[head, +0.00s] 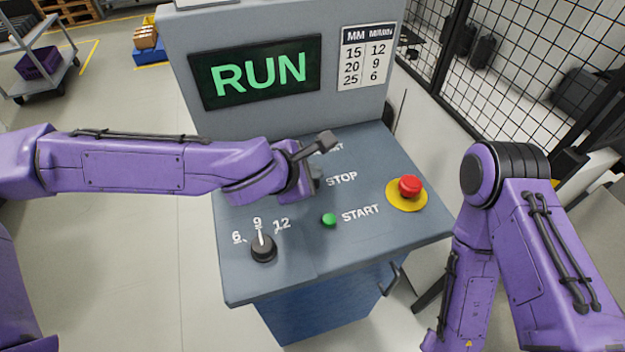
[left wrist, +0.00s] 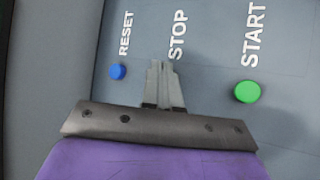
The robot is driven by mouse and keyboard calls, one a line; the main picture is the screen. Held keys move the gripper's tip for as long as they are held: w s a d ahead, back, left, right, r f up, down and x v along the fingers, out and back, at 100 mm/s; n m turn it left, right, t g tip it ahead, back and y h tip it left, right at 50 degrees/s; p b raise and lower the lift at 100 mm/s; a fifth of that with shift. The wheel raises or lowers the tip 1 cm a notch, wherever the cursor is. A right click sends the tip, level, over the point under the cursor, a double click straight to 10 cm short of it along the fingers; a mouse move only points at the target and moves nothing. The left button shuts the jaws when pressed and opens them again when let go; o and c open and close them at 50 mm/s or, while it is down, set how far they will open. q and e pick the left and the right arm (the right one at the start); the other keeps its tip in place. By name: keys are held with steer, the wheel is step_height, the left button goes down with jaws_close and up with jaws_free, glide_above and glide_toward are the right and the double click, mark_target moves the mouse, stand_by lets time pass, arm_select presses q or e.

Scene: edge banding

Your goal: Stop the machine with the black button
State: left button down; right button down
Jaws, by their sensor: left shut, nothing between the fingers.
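The machine's sloped control panel (head: 300,262) carries a STOP label (head: 342,179), which also shows in the left wrist view (left wrist: 177,35). No black push button is visible beside that label; my left gripper covers the spot in both views. My left gripper (head: 316,178) is over the panel just left of the STOP label. In the left wrist view its fingers (left wrist: 161,82) are shut and empty, pointing toward the STOP label. I cannot tell whether the fingertips touch anything. The screen (head: 258,72) reads RUN in green. My right gripper is out of view.
A green START button (head: 329,219) and a blue RESET button (left wrist: 117,71) flank the fingers. A black selector knob (head: 263,248) points to 9. A red emergency knob (head: 410,186) on a yellow base is at the right. A mesh fence (head: 520,90) stands behind.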

arm_select(q)
steer(key=shift+f, duration=0.5)
stand_by(0.5)
stand_by(0.3)
steer(key=shift+r+p, duration=0.8)
steer(key=shift+r, duration=0.15)
step_height(320, 180, up, 5)
steer(key=p, duration=0.5)
steer(key=shift+r, duration=0.1)
stand_by(0.4)
